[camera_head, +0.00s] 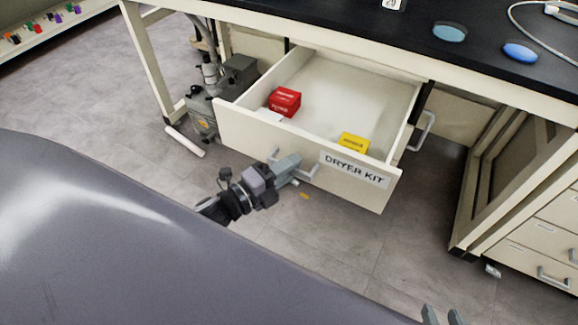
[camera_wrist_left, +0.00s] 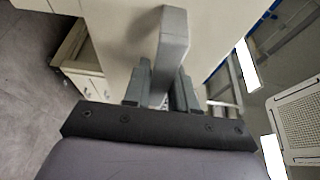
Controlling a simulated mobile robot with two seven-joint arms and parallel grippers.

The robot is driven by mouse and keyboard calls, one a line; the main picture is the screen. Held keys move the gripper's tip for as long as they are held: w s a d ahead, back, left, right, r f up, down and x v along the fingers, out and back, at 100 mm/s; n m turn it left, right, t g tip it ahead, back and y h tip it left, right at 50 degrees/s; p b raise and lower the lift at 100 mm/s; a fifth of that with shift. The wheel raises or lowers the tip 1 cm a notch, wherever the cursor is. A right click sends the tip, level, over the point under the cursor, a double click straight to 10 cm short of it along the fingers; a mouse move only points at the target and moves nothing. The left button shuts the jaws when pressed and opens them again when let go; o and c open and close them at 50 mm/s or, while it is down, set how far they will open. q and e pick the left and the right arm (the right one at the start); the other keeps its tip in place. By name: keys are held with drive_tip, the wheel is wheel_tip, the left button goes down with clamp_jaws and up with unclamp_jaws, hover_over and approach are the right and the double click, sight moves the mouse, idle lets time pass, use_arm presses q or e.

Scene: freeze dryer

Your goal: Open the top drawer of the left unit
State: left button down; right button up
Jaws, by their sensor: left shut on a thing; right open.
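The drawer (camera_head: 245,135) labelled "DRYER KIT" is pulled well out from under the black-topped bench in the head view. Its grey bar handle (camera_head: 308,176) is on the front panel, left of the label. My left gripper (camera_head: 290,165) is shut on this handle; the handle also shows in the left wrist view (camera_wrist_left: 172,45) between the fingers (camera_wrist_left: 160,85). Inside the drawer are a red box (camera_head: 285,101), a white item (camera_head: 268,117) beside it, and a yellow box (camera_head: 354,143). My right gripper (camera_head: 442,316) shows only its fingertips at the bottom edge, apart and empty.
The black benchtop (camera_head: 400,35) carries a blue dish (camera_head: 450,32) and a blue oval object (camera_head: 520,51). A grey pump (camera_head: 203,118) stands on the floor left of the drawer. Another drawer cabinet (camera_head: 540,245) stands at right. The floor before the drawer is mostly clear.

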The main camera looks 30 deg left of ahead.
use_arm(q)
drive_tip(key=c, duration=1)
unclamp_jaws()
use_arm(e)
drive_tip(key=shift+r, duration=0.1)
use_arm(q)
drive_tip(key=v, duration=0.7)
drive_tip(key=shift+p, duration=0.4)
use_arm(e)
drive_tip(key=shift+s+d+f, duration=0.2)
drive_tip(key=shift+d, duration=0.1)
use_arm(q)
drive_tip(key=shift+a, duration=0.1)
